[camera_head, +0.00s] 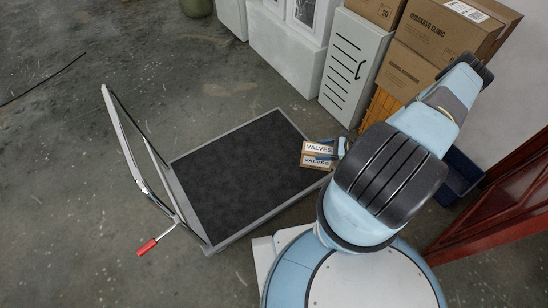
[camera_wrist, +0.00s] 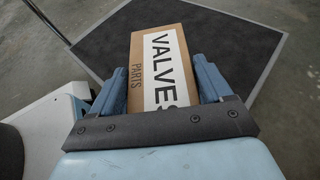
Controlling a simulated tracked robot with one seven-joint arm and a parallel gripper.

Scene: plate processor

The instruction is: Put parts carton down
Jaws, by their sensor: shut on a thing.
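The parts carton (camera_head: 318,161) is a small brown box with a white label reading "VALVES". It is at the right edge of the trolley's black deck (camera_head: 240,160) in the head view. In the wrist view the carton (camera_wrist: 160,65) lies between the two blue fingers of my gripper (camera_wrist: 162,88), which is shut on its sides. The black deck (camera_wrist: 230,45) shows behind the carton there. I cannot tell whether the carton touches the deck or is held above it. My gripper in the head view (camera_head: 325,150) is partly hidden by my arm.
The flat trolley has an upright metal handle (camera_head: 135,150) on its left, with a red grip (camera_head: 147,247) low down. White cabinets (camera_head: 355,65) and stacked cardboard boxes (camera_head: 440,30) stand at the back right. A dark blue bin (camera_head: 460,175) stands at right. Most of the deck is bare.

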